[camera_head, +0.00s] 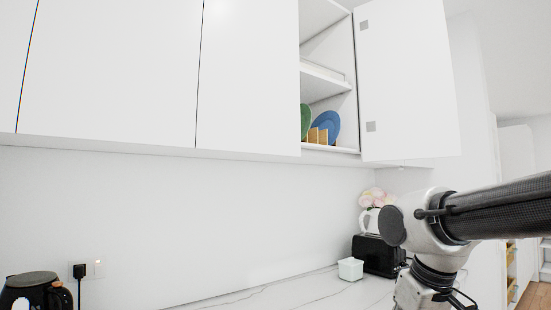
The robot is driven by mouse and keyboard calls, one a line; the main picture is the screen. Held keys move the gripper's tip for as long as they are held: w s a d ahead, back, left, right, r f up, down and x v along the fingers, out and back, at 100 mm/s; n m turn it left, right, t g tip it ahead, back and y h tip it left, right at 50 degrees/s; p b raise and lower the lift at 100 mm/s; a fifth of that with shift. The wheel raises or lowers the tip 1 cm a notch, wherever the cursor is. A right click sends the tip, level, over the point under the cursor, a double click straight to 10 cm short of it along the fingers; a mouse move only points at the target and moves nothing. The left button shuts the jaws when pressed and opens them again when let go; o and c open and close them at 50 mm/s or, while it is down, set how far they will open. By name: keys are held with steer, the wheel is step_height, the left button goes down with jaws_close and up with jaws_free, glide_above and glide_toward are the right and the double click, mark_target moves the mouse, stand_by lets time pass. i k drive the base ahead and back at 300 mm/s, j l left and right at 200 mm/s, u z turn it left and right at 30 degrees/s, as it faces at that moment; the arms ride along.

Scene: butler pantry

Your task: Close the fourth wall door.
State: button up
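The rightmost wall cabinet door (408,80) stands wide open in the head view. It hangs from the right side of the cabinet opening and its inner face shows, with two grey hinge plates near its left edge. The open cabinet (322,82) shows shelves inside. My gripper is not in view; only part of my arm shows at the lower right, below the open door, and its end runs out of the bottom of the picture. I see no contact between my arm and the door.
Shut white doors (115,70) lie left of the opening. A green plate (305,121) and a blue plate (327,125) stand inside the cabinet. On the counter are a black toaster (377,256), a white cup (350,269) and a black kettle (36,290).

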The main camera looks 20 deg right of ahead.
mark_target(409, 109)
steer(key=i+l+u, duration=0.1)
steer(key=l+u, duration=0.2)
steer(key=l, duration=0.7)
steer(key=l+u, duration=0.25)
steer(key=l, duration=0.75)
steer(key=k+l+u, duration=0.15)
steer(key=l+u, duration=0.15)
steer(key=l, duration=0.7)
steer(key=l+u, duration=0.15)
steer(key=l, duration=0.35)
steer(key=k+l+u, duration=0.2)
steer(key=l, duration=0.25)
steer(key=l+u, duration=0.15)
steer(key=l, duration=0.35)
steer(key=k+l+u, duration=0.15)
steer(key=l, duration=0.25)
steer(key=k+l+u, duration=0.2)
steer(key=l, duration=0.25)
steer(key=k+l+u, duration=0.15)
steer(key=l, duration=0.25)
steer(key=k+l+u, duration=0.2)
steer(key=k+l, duration=0.35)
steer(key=l, duration=0.15)
steer(key=k+l+u, duration=0.1)
steer(key=k+l, duration=0.2)
steer(key=l, duration=0.2)
